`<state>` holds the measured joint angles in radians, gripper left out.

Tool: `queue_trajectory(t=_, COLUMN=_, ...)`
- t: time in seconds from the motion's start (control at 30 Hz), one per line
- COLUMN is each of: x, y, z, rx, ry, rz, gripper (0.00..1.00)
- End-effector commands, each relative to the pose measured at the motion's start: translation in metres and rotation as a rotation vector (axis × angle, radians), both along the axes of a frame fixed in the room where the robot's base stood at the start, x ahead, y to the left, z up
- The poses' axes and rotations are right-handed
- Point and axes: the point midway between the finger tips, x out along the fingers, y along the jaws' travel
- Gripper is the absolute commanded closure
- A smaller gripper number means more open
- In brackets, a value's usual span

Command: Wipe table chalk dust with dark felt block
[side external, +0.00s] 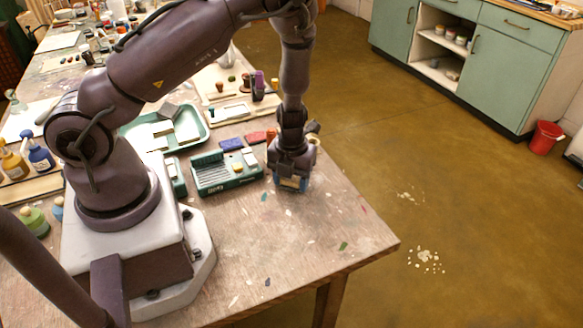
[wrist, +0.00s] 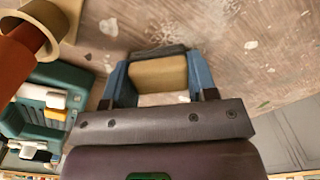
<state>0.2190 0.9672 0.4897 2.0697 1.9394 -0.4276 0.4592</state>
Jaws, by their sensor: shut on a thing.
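My gripper (side external: 290,182) is low over the right part of the worn wooden table (side external: 310,235). In the wrist view its two blue fingers are shut on a block (wrist: 158,74) with a tan face and a dark strip along its far edge, which looks like the felt. The block is at or very near the tabletop; I cannot tell whether it touches. Pale smudges (wrist: 160,30) that look like chalk dust lie on the tabletop beyond the block in the wrist view. The block is mostly hidden by the fingers in the side view.
A green case (side external: 226,184) with small pieces stands left of my gripper. A green tray (side external: 200,121) is farther back. The table's front right is open, with scattered paint flecks, up to its edge.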

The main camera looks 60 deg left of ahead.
Motion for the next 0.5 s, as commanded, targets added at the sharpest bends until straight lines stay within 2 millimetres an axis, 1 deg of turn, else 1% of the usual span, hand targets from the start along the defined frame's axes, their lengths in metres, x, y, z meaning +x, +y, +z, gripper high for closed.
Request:
queue_trajectory(t=0.03, x=0.005, y=0.0, z=-0.001, rx=0.001, ry=-0.001, rz=-0.002, gripper=0.69)
queue_trajectory(t=0.07, x=0.008, y=0.0, z=0.001, rx=0.001, ry=-0.002, rz=-0.003, gripper=0.73)
queue_trajectory(t=0.17, x=0.017, y=0.0, z=-0.003, rx=0.001, ry=-0.001, rz=-0.001, gripper=0.73)
queue_trajectory(t=0.27, x=0.026, y=0.0, z=0.002, rx=0.001, ry=0.0, rz=-0.004, gripper=0.73)
queue_trajectory(t=0.37, x=0.035, y=0.0, z=-0.004, rx=0.0, ry=0.001, rz=-0.003, gripper=0.73)
queue_trajectory(t=0.43, x=0.041, y=0.0, z=0.002, rx=0.0, ry=-0.001, rz=-0.002, gripper=0.73)
queue_trajectory(t=0.5, x=0.047, y=0.0, z=0.0, rx=0.001, ry=0.0, rz=-0.002, gripper=0.73)
